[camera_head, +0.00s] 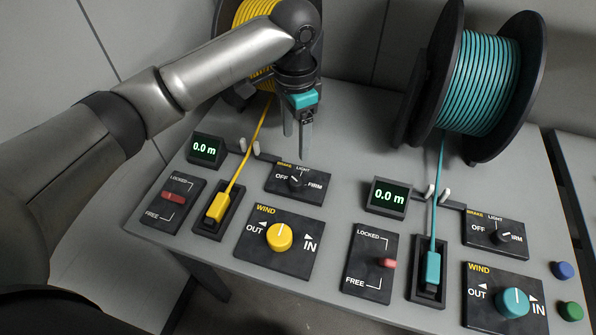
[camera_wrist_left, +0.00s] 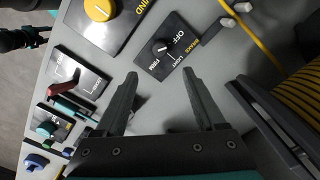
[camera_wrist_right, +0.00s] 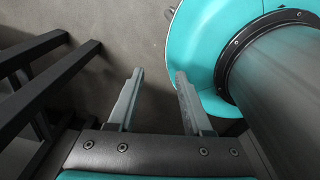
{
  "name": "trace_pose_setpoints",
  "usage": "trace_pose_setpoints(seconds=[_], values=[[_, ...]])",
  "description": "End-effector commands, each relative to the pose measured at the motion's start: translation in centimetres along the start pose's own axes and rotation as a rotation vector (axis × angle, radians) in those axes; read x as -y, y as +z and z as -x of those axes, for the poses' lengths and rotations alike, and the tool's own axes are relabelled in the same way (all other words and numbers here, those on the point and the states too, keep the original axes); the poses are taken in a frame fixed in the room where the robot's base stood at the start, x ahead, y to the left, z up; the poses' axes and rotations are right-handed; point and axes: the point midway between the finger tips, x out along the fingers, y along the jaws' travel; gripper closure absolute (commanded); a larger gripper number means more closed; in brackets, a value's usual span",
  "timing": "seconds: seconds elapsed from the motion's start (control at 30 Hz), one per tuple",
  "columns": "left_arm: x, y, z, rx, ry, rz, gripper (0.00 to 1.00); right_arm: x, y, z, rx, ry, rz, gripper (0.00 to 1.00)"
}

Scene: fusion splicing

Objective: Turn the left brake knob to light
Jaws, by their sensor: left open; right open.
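The left brake knob (camera_head: 296,183) is a small black knob on a dark panel marked OFF, LIGHT and FIRM. It also shows in the left wrist view (camera_wrist_left: 161,47), where its white mark appears to point toward OFF. My left gripper (camera_head: 297,142) is open and empty, pointing down behind the left brake panel (camera_head: 310,197). In the left wrist view, the fingertips (camera_wrist_left: 160,74) are apart, with the knob beyond the gap and not touched. My right gripper (camera_wrist_right: 160,75) is open and empty over the floor, away from the console; it is not in the head view.
The yellow spool (camera_head: 247,16) stands behind my left arm, its yellow fiber running forward beside the panel. Nearby are a yellow wind knob (camera_head: 279,237), a 0.0 m display (camera_head: 206,149) and a red lock lever (camera_head: 173,198). The right brake knob (camera_head: 502,237) and teal spool (camera_head: 487,82) are farther right.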

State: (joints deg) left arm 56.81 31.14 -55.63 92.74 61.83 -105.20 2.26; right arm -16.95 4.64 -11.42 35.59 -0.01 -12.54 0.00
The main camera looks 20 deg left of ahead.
Motion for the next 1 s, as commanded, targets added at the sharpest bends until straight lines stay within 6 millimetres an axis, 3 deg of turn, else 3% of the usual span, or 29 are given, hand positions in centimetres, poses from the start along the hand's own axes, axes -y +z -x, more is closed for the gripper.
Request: trace_pose_setpoints(seconds=[0.17, 0.5, 0.7, 1.0], values=[[0.0, 0.1, -4.2, 0.003, 0.001, 0.0, 0.29, 0.3, 1.9, -1.3, 0.029, -0.004, 0.0, 0.5], [0.0, 0.1, -11.0, 0.001, -0.001, 0.0, 0.29, 0.1, 0.5, -3.4, 0.002, -0.001, -0.002, 0.5], [0.0, 0.0, -13.0, 0.0, -0.001, -0.001, 0.29, -0.3, -0.6, -4.0, -0.019, 0.005, -0.004, 0.5], [0.0, 0.0, -13.3, -0.002, -0.002, -0.001, 0.29, -1.9, -0.9, -4.0, -0.025, 0.025, -0.002, 0.5]])
